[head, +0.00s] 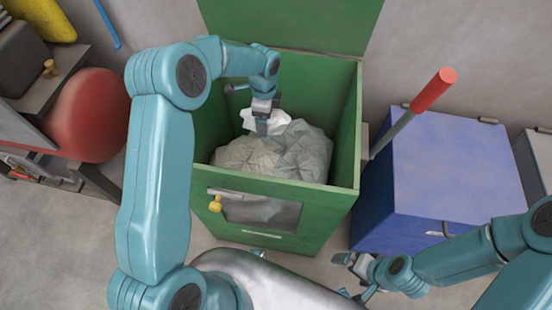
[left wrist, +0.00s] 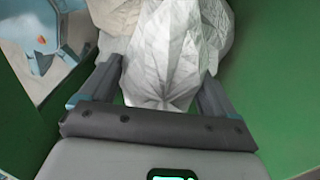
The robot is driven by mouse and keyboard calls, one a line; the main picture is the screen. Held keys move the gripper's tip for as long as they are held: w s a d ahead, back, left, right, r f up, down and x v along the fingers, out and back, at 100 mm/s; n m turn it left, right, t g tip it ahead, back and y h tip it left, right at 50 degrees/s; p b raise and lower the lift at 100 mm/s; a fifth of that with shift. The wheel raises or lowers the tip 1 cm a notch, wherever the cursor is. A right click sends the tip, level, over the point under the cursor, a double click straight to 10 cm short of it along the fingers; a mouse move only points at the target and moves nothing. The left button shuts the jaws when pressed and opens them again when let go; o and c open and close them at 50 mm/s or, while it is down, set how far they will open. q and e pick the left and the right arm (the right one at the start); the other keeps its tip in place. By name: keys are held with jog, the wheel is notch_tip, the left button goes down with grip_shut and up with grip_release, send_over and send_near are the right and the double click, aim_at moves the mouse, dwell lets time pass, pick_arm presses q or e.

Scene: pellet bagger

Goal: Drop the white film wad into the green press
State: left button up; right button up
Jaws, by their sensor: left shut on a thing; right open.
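The green press (head: 325,215) is an open-topped box with its lid raised at the back. Pale, crumpled film lumps (head: 300,155) lie inside it. My left gripper (head: 264,122) reaches down into the opening and is shut on the white film wad (head: 252,120), just above or touching the lumps; I cannot tell which. In the left wrist view the wad (left wrist: 168,55) is crinkled and sits between the fingers, with green walls around. My right gripper (head: 357,277) is open and empty, low in front of the press, to the right.
A blue box (head: 440,170) with a red-handled lever (head: 433,92) beside it stands right of the press. A red rounded machine part (head: 88,115) is at the left. A yellow knob (head: 215,203) sits on the press front. Grey floor (head: 60,250) is clear at the lower left.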

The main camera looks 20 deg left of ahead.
pick_arm(q)
jog(key=b, duration=0.5)
send_over(268, 153)
notch_tip(268, 153, down, 7)
notch_tip(268, 153, down, 6)
jog(key=b, duration=0.5)
jog(key=shift+a+f, duration=0.1)
jog(key=shift+f, duration=0.05)
jog(key=o, duration=0.8)
jog(key=shift+c, duration=0.2)
notch_tip(268, 153, up, 16)
jog(key=p, duration=0.3)
jog(key=shift+r, duration=0.25)
